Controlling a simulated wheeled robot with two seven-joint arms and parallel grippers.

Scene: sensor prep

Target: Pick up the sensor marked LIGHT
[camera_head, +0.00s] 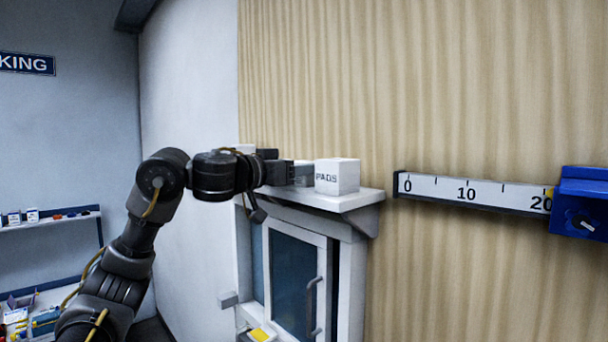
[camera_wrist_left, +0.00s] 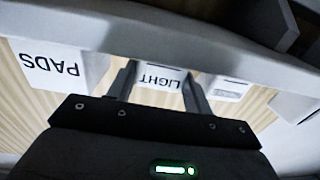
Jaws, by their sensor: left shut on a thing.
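In the left wrist view, a white block marked LIGHT (camera_wrist_left: 160,78) sits between the two fingers of my left gripper (camera_wrist_left: 159,86), its lettering upside down. The fingers are shut on its sides. In the head view, my left gripper (camera_head: 301,172) reaches in from the left at the small white shelf (camera_head: 345,200), just left of a white box marked PADS (camera_head: 337,176). There the gripper and arm mostly hide the LIGHT sensor. I cannot tell whether it still touches the shelf. My right gripper is out of view.
The PADS box (camera_wrist_left: 60,66) is close beside the gripper, and another white labelled block (camera_wrist_left: 226,88) is on its other side. Below the shelf is a cabinet with a glass door (camera_head: 298,275). A ruler (camera_head: 470,192) and blue device (camera_head: 580,205) are on the wall at right.

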